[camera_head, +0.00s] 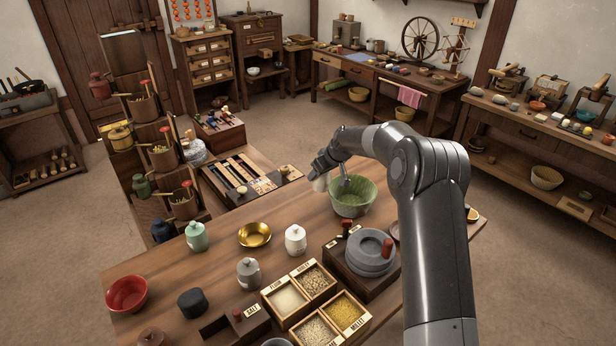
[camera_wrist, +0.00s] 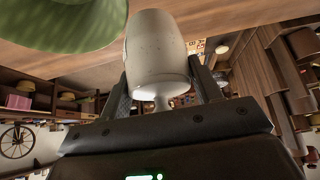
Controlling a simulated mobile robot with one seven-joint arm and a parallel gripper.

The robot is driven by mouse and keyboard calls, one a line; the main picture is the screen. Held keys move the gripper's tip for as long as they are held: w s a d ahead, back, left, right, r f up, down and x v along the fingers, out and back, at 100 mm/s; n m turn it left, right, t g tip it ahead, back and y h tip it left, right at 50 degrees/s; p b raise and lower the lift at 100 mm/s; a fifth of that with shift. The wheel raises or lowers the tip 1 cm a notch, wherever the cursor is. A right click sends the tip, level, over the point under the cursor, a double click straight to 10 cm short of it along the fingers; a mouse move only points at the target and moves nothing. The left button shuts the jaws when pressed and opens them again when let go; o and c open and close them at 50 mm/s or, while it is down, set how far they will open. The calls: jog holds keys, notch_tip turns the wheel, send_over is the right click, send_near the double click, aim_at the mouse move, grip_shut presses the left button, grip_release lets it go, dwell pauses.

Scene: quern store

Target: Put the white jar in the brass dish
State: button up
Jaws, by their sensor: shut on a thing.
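A white jar (camera_head: 295,240) with a lid and a small dark label stands upright on the table. The brass dish (camera_head: 254,235) stands to its left, empty and apart from it. My gripper (camera_head: 323,172) is above the table, behind the white jar and beside the green bowl. It is shut on a pale off-white vessel (camera_head: 320,184), a different thing from the standing jar. In the wrist view the pale vessel (camera_wrist: 158,52) sits between both fingers, with a small knob towards the palm.
The green bowl (camera_head: 352,198) is close to my gripper's right. A grey jar (camera_head: 249,273), a green jar (camera_head: 196,236) and a red bowl (camera_head: 127,293) stand around the dish. The grain boxes (camera_head: 299,319) and quern (camera_head: 370,255) fill the front right. Wood between the dish and the green bowl is mostly bare.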

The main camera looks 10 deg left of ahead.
jog(key=shift+d+r, duration=0.25)
jog(key=shift+d, duration=0.05)
jog(key=shift+s+r, duration=0.1)
jog(key=shift+s, duration=0.1)
jog(key=s+a+n+g+y, duration=0.1)
jog(key=s+a+n+g, duration=0.2)
jog(key=s+a+n, duration=0.55)
jog(key=n+g+y, duration=0.1)
jog(key=n+g, duration=0.1)
jog(key=g, duration=0.1)
send_over(255, 238)
notch_tip(255, 238, down, 10)
jog(key=shift+s+f, duration=0.1)
jog(key=o, duration=1.2)
jog(key=shift+f, duration=0.1)
jog(key=shift+o, duration=0.2)
